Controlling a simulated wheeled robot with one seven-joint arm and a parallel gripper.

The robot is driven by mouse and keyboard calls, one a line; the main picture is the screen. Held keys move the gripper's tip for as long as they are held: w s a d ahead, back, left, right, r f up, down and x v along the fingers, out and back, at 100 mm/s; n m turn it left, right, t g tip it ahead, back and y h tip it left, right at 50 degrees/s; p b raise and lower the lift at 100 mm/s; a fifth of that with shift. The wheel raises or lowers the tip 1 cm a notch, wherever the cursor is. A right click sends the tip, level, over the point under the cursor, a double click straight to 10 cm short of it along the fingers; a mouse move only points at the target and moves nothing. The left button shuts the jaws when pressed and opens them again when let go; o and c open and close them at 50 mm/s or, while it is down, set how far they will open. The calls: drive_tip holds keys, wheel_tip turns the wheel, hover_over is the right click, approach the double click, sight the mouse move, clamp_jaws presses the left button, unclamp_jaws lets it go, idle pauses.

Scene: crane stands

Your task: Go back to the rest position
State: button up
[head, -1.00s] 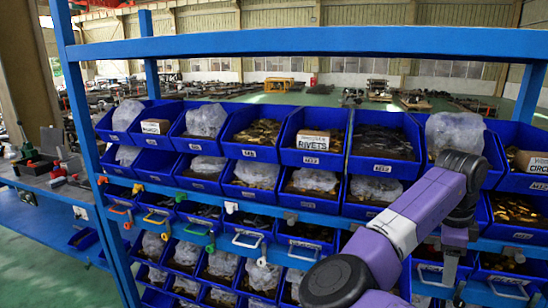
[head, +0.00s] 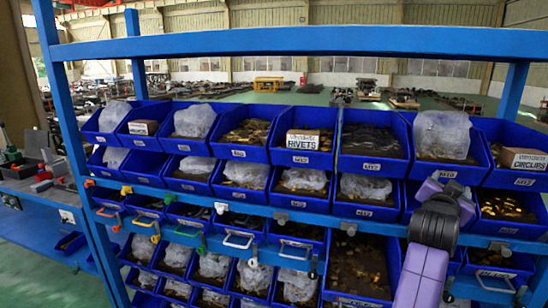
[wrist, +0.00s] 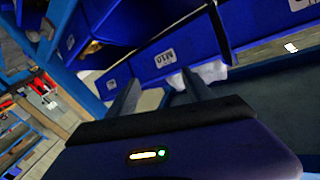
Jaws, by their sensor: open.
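My gripper (wrist: 160,92) shows in the wrist view with its two fingers apart and nothing between them. Behind the fingers is a blue bin with an M10 label (wrist: 166,57), and I cannot tell whether the fingers touch anything. In the head view my purple and dark arm (head: 428,262) rises at the lower right, in front of the bin rack. The fingers cannot be made out there.
A blue rack (head: 300,42) holds rows of blue bins with bagged parts and loose hardware. A rivets box (head: 303,140) and a circlips box (head: 525,160) stand in upper bins. A workbench (head: 35,180) is at the left.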

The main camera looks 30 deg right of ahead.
drive_tip(key=w+a+f+n+t+y, duration=0.1)
drive_tip(key=w+a+n+t, duration=0.1)
drive_tip(key=a+n+t, duration=0.5)
drive_tip(key=w+a+f+n+t+y, duration=0.1)
drive_tip(key=w+a+f+n+t, duration=0.2)
drive_tip(key=a, duration=0.6)
drive_tip(key=s+a+f+n+t+y, duration=0.2)
drive_tip(key=a+n+y, duration=0.2)
drive_tip(key=a, duration=0.3)
drive_tip(key=s+a+f+n+t+y, duration=0.1)
drive_tip(key=a+f+n+t+y, duration=0.2)
drive_tip(key=a, duration=0.4)
drive_tip(key=s+a+f+g+y, duration=0.1)
drive_tip(key=s+a+f+y, duration=0.1)
drive_tip(key=s+a+f, duration=0.2)
drive_tip(key=s+a+f+n+g+y, duration=0.1)
drive_tip(key=s+a+f, duration=0.4)
drive_tip(key=s+a, duration=0.5)
drive_tip(key=s+a+f+g+y, duration=0.3)
drive_tip(key=s+a, duration=0.4)
drive_tip(key=s, duration=0.4)
drive_tip(key=shift+s+f+n+y, duration=0.3)
drive_tip(key=shift+f+y, duration=0.55)
drive_tip(key=shift+y, duration=0.25)
